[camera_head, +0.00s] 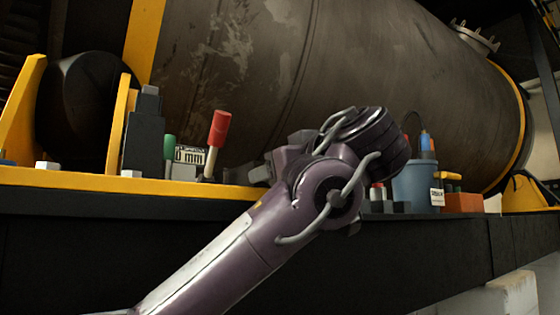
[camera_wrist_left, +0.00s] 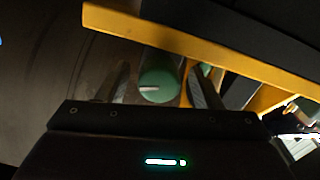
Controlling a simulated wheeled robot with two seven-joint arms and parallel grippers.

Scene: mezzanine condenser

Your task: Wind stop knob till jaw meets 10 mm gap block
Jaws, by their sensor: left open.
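A green round knob (camera_wrist_left: 158,82) with a pale pointer line shows in the left wrist view. My left gripper (camera_wrist_left: 160,69) is open, with one finger on each side of the knob; I cannot tell whether either touches it. In the head view my left arm's purple wrist hides most of the gripper and what lies behind it. A small block with a white label ending in "mm" (camera_head: 190,154) stands on the yellow ledge, between a green-topped piece (camera_head: 169,150) and a red-handled lever (camera_head: 217,131). I cannot make out the jaw clearly. My right gripper is not in view.
A large grey cylinder (camera_head: 240,70) fills the back. A dark upright block (camera_head: 145,140) stands left on the yellow-edged ledge (camera_head: 70,178). A blue bucket (camera_head: 410,187) with tools and an orange-red box (camera_head: 462,202) stand to the right of my wrist.

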